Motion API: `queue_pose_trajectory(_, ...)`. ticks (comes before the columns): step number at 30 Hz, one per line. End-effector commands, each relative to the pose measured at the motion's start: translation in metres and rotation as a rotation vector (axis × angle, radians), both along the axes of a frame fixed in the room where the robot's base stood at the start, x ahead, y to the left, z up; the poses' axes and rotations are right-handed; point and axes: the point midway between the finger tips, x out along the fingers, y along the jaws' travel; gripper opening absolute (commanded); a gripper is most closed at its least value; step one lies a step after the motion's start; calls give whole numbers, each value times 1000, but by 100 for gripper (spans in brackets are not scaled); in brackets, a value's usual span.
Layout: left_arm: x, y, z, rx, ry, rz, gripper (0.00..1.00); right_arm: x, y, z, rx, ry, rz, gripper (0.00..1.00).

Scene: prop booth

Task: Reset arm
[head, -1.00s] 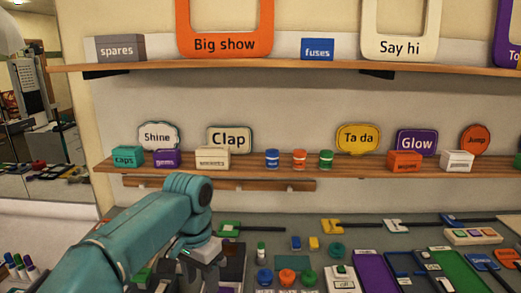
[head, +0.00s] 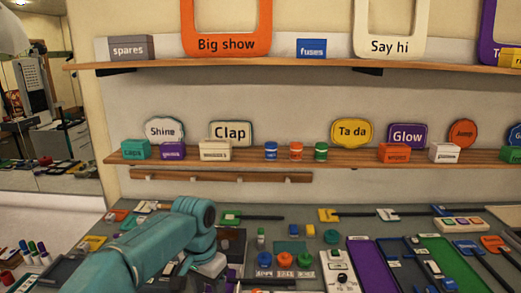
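My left arm comes in from the bottom left as a thick teal link that ends in a rounded joint. Its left gripper (head: 205,266) is only partly seen, as a pale grey part below that joint, over the dark trays on the bench. The fingers are hidden or too small to read, so I cannot tell whether they are open or shut. I see nothing clearly held. My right arm and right gripper are not in view.
The grey bench (head: 290,222) holds jars, a white switch box (head: 338,272), a purple tray (head: 372,265) and a green tray (head: 461,262). A lower shelf (head: 350,158) with boxes and signs runs behind, under an upper shelf (head: 250,60). Markers (head: 33,252) stand left.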

Motion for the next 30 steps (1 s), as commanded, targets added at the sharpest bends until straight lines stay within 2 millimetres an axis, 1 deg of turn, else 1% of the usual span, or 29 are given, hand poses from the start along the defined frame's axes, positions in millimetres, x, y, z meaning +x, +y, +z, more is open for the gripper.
queue_pose_trajectory(1,0,0,-18,-9,9,6,53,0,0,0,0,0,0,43)
queue_pose_trajectory(5,-3,-4,-63,-46,16,28,53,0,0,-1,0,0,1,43)
queue_pose_trajectory(7,-9,-5,-92,-70,22,46,53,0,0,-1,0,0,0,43)
queue_pose_trajectory(8,-12,-6,-105,-82,25,56,53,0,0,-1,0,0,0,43)
queue_pose_trajectory(9,-18,-7,-124,-99,31,71,53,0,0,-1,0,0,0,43)
queue_pose_trajectory(11,-31,-8,-156,-128,42,102,53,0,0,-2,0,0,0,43)
queue_pose_trajectory(12,-43,-9,-180,-150,50,132,53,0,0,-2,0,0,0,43)
queue_pose_trajectory(14,-68,-9,-219,-188,63,189,53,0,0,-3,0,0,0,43)
queue_pose_trajectory(15,-90,-9,-244,-214,73,237,53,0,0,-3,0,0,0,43)
queue_pose_trajectory(17,-125,-9,-276,-247,82,316,53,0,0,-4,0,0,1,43)
queue_pose_trajectory(18,-148,-8,-292,-264,86,371,53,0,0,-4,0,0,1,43)
queue_pose_trajectory(20,-182,-7,-309,-281,91,449,53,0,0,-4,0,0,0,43)
queue_pose_trajectory(21,-203,-5,-317,-287,94,494,53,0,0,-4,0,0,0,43)
queue_pose_trajectory(24,-244,-1,-326,-292,94,589,53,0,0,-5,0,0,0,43)
queue_pose_trajectory(27,-267,1,-328,-290,90,643,53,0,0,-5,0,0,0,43)
queue_pose_trajectory(30,-275,3,-328,-288,85,665,53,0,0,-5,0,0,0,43)
